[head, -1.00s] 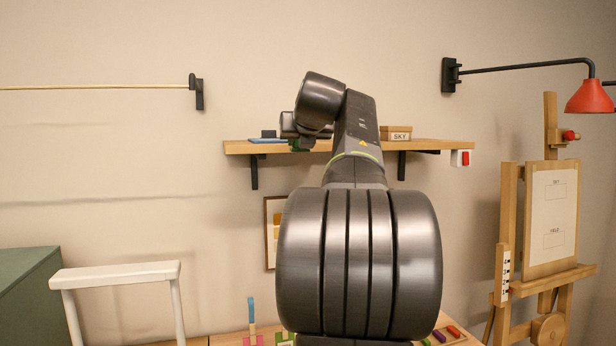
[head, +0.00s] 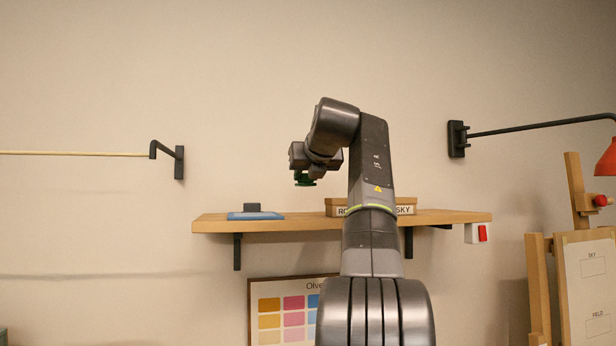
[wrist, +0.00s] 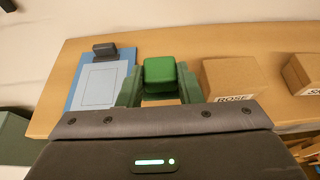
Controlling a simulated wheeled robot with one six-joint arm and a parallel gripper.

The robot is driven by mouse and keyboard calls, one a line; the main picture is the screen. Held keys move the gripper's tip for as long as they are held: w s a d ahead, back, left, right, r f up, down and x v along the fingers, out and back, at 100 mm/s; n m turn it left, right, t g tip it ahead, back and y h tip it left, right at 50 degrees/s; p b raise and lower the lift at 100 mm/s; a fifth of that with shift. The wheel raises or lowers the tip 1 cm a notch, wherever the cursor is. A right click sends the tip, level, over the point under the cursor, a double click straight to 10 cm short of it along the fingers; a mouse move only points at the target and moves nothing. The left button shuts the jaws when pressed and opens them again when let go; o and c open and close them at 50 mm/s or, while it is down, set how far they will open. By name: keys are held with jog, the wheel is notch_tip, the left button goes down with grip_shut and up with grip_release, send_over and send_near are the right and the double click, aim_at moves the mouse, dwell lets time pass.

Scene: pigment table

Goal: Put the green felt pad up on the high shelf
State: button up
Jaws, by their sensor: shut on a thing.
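The green felt pad (wrist: 160,72) shows in the wrist view as a green block between the fingers of my gripper (wrist: 158,88). My gripper is shut on it. In the head view, my gripper (head: 304,172) points down, with a bit of green showing beneath it. It is above the high shelf (head: 460,217), between the blue pad and the boxes, with a gap below. The shelf also shows under the pad in the wrist view (wrist: 220,42). The pad's underside is hidden.
A blue pad (head: 238,216) with a dark grip lies on the shelf's left part. Two cardboard boxes stand on its right part, marked ROSE (wrist: 232,78) and SKY (wrist: 300,72). Free shelf shows between blue pad and boxes. A wall-mounted lamp arm (head: 540,126) is at right.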

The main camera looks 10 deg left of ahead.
aim_at(308, 219)
jog(key=shift+w+f, duration=0.1)
jog(key=shift+f, duration=0.05)
jog(key=shift+s+f, duration=0.2)
jog(key=shift+f, duration=2.95)
jog(key=shift+f, duration=0.55)
jog(key=o, duration=1.1)
jog(key=shift+b, duration=0.3)
jog(key=b+v, duration=0.1)
jog(key=v, duration=1.2)
jog(key=shift+s, duration=0.3)
